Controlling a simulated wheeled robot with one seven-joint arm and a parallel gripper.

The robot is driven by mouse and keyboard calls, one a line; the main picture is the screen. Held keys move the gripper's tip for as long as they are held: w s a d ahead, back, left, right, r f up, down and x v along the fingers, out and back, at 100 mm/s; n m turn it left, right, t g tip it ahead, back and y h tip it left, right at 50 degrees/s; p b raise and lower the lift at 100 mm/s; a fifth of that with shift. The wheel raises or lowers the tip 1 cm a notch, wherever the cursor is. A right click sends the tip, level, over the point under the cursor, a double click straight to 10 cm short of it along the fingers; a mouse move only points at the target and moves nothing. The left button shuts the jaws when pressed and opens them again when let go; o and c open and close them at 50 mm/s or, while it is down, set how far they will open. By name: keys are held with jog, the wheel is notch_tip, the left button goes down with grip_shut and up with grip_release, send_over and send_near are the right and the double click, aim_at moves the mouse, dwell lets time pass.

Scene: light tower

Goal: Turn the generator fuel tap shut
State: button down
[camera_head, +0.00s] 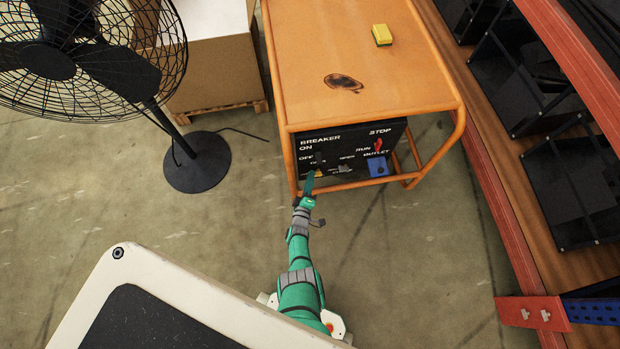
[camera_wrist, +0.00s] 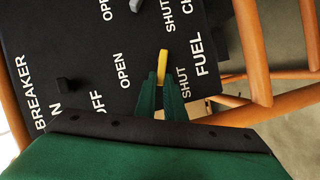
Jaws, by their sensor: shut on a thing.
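The fuel tap is a small yellow lever (camera_wrist: 162,64) on the black generator panel (camera_wrist: 85,38). In the wrist view it stands between the words OPEN on the left and SHUT on the right, with FUEL beyond SHUT. Its visible end points up in that picture, tilted slightly right. My gripper (camera_wrist: 162,88), with green fingers, is shut on the lever; the fingers hide its lower part. In the head view my gripper (camera_head: 309,182) is at the lower left of the panel (camera_head: 340,150), and the lever is barely visible there.
An orange tube frame (camera_head: 291,160) surrounds the generator close to my gripper. A breaker switch (camera_wrist: 66,85) and a grey knob (camera_wrist: 136,5) sit near the tap. A black fan (camera_head: 197,162) stands left, shelving (camera_head: 500,215) right. The floor in front is open.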

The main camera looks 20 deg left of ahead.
jog(key=shift+a, duration=0.15)
jog(key=c, duration=1.8)
grip_release()
jog(key=shift+w, duration=0.1)
jog(key=shift+c, duration=0.2)
jog(key=v, duration=1.1)
